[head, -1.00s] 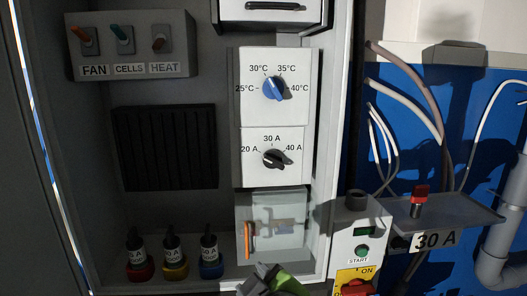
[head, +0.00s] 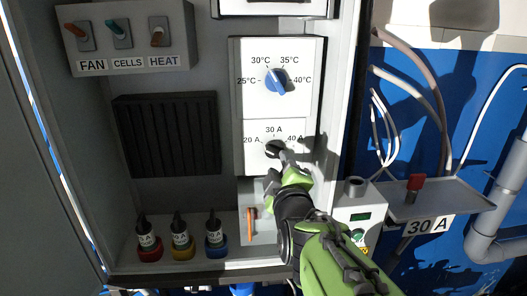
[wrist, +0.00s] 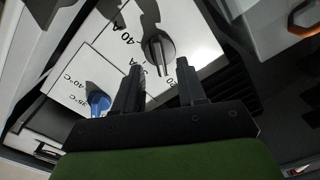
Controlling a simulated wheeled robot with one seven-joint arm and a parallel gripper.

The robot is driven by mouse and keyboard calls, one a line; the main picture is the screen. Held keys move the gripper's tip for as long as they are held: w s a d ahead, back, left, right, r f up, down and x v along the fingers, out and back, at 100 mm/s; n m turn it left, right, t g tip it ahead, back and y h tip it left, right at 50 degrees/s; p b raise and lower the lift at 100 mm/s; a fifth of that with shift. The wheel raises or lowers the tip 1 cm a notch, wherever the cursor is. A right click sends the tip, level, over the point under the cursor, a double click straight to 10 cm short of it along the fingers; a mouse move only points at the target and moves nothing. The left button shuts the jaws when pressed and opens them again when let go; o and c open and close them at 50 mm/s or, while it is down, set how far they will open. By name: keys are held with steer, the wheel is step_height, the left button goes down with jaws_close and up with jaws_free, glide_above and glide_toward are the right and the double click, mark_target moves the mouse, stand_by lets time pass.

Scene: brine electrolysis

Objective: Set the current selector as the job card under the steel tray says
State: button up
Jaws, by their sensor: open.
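The current selector (head: 275,147) is a black knob on the lower white plate, with marks 20 A, 30 A and 40 A around it. My gripper (head: 283,160) is right in front of it and covers part of it. In the wrist view the black knob (wrist: 158,46) lies just beyond the gap between my open, empty fingers (wrist: 160,84). I cannot tell which mark its pointer is on. The job card (head: 430,225) under the steel tray (head: 447,199) reads 30 A.
The blue temperature knob (head: 276,80) is just above the selector. FAN, CELLS and HEAT switches (head: 122,36) are at upper left. Several labelled bottles (head: 180,236) stand on the cabinet floor. A control box with a green button (head: 357,236) is at right.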

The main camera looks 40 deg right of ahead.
mark_target(277, 157)
steer(key=p+x, duration=0.1)
steer(key=x, duration=0.4)
steer(key=shift+s, duration=0.1)
steer(key=shift+s+a, duration=0.1)
steer(key=shift+c, duration=0.4)
jaws_close()
